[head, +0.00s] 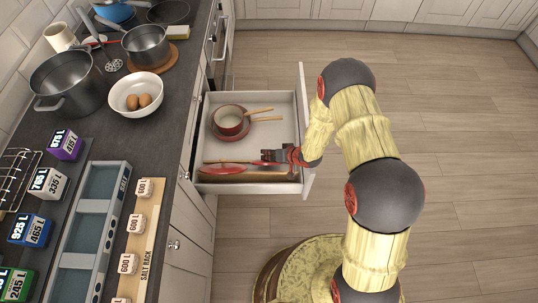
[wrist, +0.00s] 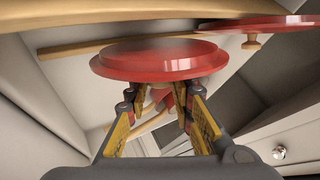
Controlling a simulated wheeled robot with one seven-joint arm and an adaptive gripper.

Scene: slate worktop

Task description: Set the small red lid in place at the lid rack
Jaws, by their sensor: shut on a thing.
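The small red lid (wrist: 155,62) is in my gripper (wrist: 158,98), whose fingers close on its knob in the wrist view. In the head view my gripper (head: 268,156) is inside the open drawer (head: 285,108), near its lower end. The wooden lid rack (head: 240,178) runs across that end. A red lid edge (head: 225,168) shows there, but I cannot tell which lid it is. A second red lid (wrist: 258,24) with a wooden knob is beyond and right of the held lid in the wrist view. Whether the held lid touches the rack is unclear.
A red pot (head: 229,120) on a larger red dish and wooden-handled utensils (head: 262,119) lie in the drawer's upper part. The drawer walls are close to my gripper. The slate worktop (head: 170,125) at left holds pots, a white bowl (head: 122,104) and labelled blocks.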

